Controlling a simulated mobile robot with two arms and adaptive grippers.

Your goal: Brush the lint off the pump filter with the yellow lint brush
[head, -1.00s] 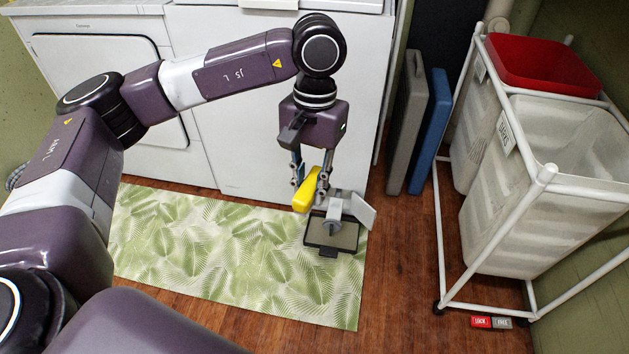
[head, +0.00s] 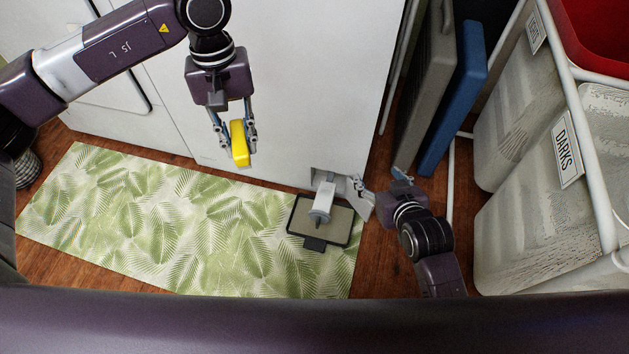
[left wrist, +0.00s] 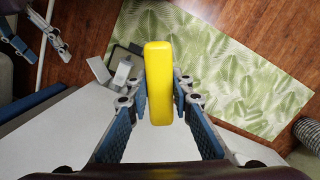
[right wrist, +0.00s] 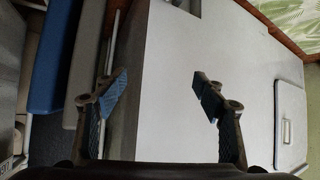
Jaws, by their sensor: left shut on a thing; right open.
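The yellow lint brush (head: 240,150) is held in my left gripper (head: 234,135), in front of the white machine and left of the filter. In the left wrist view the brush (left wrist: 158,80) sits between both fingers. The light grey pump filter (head: 324,198) sticks out low at the machine's front, above a dark-rimmed tray (head: 336,243). The brush is apart from it. Lint on the filter is too small to make out. My right gripper (head: 383,181) is open just right of the filter, by the open flap. In the right wrist view its fingers (right wrist: 160,92) are apart with nothing between them.
A leaf-patterned mat (head: 190,225) covers the floor at left and under the tray. A grey folded panel (head: 427,85) and a blue one (head: 458,95) lean behind my right gripper. A laundry sorter (head: 530,215) with a white frame stands at right.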

